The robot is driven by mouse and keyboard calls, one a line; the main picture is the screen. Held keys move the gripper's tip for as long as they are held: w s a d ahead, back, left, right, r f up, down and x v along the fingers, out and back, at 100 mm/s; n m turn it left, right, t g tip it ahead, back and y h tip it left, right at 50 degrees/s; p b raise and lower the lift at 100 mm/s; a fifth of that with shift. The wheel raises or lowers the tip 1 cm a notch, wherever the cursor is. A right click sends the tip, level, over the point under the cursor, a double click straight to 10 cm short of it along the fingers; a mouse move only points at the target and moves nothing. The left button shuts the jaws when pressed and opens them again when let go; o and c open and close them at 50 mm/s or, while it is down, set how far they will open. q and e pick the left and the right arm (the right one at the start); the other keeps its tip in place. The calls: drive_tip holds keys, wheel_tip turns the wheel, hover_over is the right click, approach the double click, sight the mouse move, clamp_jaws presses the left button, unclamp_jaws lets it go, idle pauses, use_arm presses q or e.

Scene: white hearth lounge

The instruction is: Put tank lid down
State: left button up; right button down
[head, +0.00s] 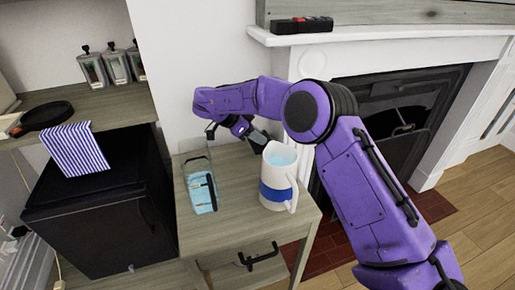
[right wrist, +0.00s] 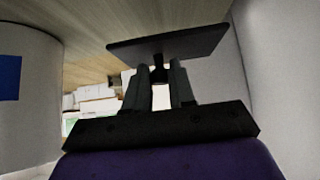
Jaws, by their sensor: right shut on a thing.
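The tank lid (right wrist: 190,45) is a flat dark plate with a small knob, seen in the right wrist view. My right gripper (right wrist: 160,78) is shut on the knob. The lid is close to the wooden side table; I cannot tell whether it touches. In the head view my right gripper (head: 256,137) is over the table's back right part, behind the white pitcher, and the lid is hard to make out. The clear tank (head: 203,193) stands on the left part of the table with blue water low inside and its top open. My left gripper is not in view.
A white pitcher (head: 279,188) with a blue band and blue water stands on the side table (head: 240,220), right of the tank. It also shows large at the left of the right wrist view (right wrist: 25,95). A black cabinet (head: 95,210) with a striped cloth (head: 74,150) is at left.

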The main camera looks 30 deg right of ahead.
sight(256, 144)
wheel_tip(256, 144, down, 4)
drive_tip(key=shift+r, duration=0.1)
drive_tip(key=c, duration=0.9)
unclamp_jaws()
drive_tip(key=shift+f, duration=0.2)
drive_tip(key=shift+c, duration=0.2)
drive_tip(key=shift+r, duration=0.1)
drive_tip(key=shift+a+r, duration=0.2)
drive_tip(key=shift+r, duration=0.15)
drive_tip(key=p+v, duration=0.2)
drive_tip(key=v, duration=0.9)
drive_tip(key=shift+a, duration=0.15)
